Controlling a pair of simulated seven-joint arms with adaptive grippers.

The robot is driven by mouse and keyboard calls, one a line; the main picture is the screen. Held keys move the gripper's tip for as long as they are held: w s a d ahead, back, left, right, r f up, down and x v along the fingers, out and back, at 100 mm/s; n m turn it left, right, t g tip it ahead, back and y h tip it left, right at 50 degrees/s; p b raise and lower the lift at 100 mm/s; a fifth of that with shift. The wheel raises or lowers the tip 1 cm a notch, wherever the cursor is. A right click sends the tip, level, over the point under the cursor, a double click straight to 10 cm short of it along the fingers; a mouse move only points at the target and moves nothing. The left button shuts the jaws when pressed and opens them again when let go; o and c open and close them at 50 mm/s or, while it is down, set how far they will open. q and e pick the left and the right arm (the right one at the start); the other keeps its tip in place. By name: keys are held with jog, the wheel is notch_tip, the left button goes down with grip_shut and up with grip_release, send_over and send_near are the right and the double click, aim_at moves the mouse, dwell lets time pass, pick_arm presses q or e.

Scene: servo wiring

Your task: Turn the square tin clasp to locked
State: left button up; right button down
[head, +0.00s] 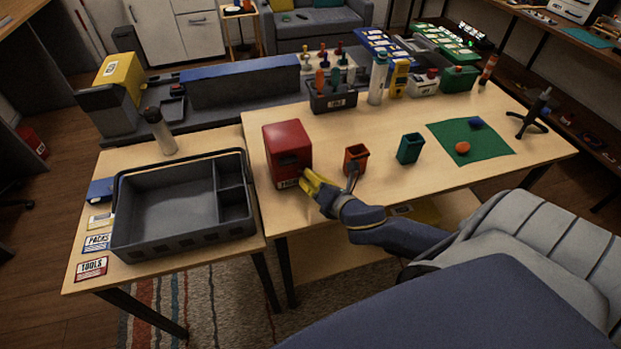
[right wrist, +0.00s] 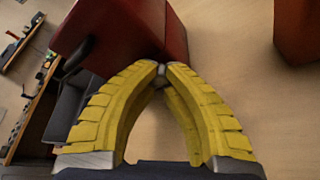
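The red square tin (head: 287,150) stands near the front edge of the right table, with a label low on its front. My right gripper (head: 307,180) is at the lower right front of the tin. In the right wrist view the yellow fingers of the gripper (right wrist: 161,68) come together at their tips, close against the red tin (right wrist: 118,38). A small greyish bit shows between the tips. I cannot tell whether it is the clasp; the fingers hide that spot. The clasp's position cannot be read. My left gripper is not in view.
A grey tray (head: 180,244) fills the left table. A green mat (head: 489,145) lies at the right. Bare tabletop lies between the cups and mat.

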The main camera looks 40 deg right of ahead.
jog(key=c, duration=2.2)
grip_release()
jog(key=shift+m+t+y, duration=0.5)
jog(key=shift+m, duration=0.7)
jog(key=c, duration=1.2)
grip_release()
jog(key=shift+c, duration=0.2)
jog(key=shift+s+d+r, duration=0.1)
jog(key=shift+s+r, duration=0.3)
jog(key=shift+s, duration=1.55)
jog(key=shift+s+d+r, duration=0.15)
jog(key=shift+s+r, duration=0.2)
jog(key=shift+s, duration=1.65)
jog(key=shift+s+d+r, duration=0.1)
jog(key=shift+s+r, duration=0.3)
jog(key=shift+s, duration=1.55)
jog(key=shift+o, duration=0.3)
